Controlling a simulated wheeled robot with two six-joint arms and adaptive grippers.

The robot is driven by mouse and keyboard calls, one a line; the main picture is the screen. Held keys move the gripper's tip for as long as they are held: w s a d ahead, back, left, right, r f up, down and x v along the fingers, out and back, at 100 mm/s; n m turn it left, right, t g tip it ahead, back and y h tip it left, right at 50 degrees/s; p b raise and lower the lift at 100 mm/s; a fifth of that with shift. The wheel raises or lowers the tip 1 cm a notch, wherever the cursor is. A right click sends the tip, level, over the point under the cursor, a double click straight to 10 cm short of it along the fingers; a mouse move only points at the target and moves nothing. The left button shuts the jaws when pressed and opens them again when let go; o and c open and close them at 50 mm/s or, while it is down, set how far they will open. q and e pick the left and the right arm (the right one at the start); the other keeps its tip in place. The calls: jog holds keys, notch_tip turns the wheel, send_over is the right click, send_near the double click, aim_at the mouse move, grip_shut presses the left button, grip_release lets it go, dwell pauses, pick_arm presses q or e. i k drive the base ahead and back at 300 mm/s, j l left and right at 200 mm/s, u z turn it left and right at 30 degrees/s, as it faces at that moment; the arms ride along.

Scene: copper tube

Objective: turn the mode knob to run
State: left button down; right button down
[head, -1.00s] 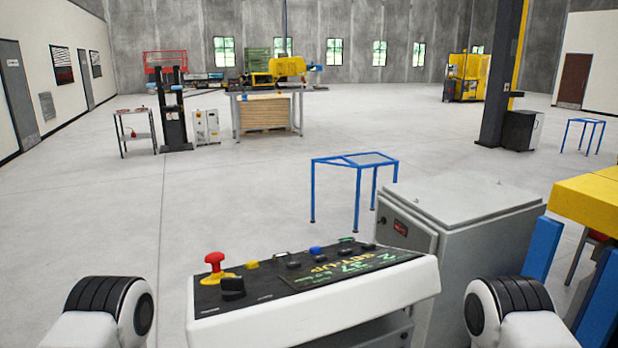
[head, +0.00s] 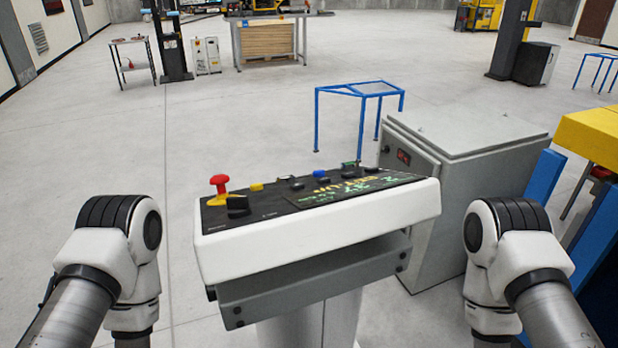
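A control console (head: 320,231) with a white body and a dark sloped top stands in front of me. A black knob (head: 238,204) sits near the left end of its top, just in front of a red mushroom button (head: 219,184) on a yellow base. I cannot tell for certain that this is the mode knob, and its pointer setting is too small to read. A display (head: 362,189) on the top shows green and yellow text that looks like "SETUP". My arms are on both sides of the console, apart from it. Neither gripper shows.
A yellow button (head: 256,187), a blue button (head: 320,173) and several small black controls line the console's far edge. A grey cabinet (head: 470,130) stands close at the right. A blue frame table (head: 360,90) is behind. The floor at left is clear.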

aim_at(238, 207)
jog(key=k+j+z, duration=0.2)
jog(key=k, duration=0.2)
jog(key=k+j+z, duration=0.2)
jog(key=k, duration=0.2)
jog(key=i, duration=0.5)
